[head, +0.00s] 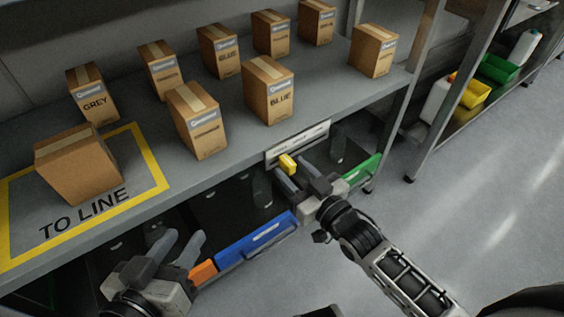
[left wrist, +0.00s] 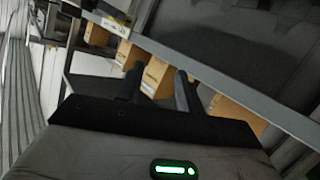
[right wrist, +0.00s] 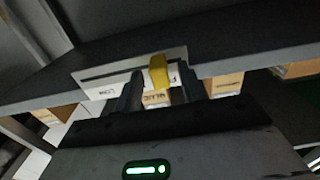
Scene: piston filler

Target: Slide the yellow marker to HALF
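The yellow marker (head: 287,164) sits on a pale scale plate (head: 312,139) on the shelf's front edge, left of the plate's middle in the head view. In the right wrist view the marker (right wrist: 159,72) is toward the plate's right end, partly covering lettering. The plate's words are too small to read surely in the head view. My right gripper (head: 297,178) is open just in front of the marker. In the right wrist view the marker shows between the two spread fingertips, with no clear contact. My left gripper (head: 178,245) is open and empty below the shelf's front edge, away from the plate.
Several labelled cardboard boxes (head: 270,90) stand on the grey shelf. One box (head: 78,165) is inside a yellow "TO LINE" outline. Blue (head: 250,240), orange (head: 203,271) and green (head: 362,170) pieces lie below the shelf edge near my grippers. Open floor is at right.

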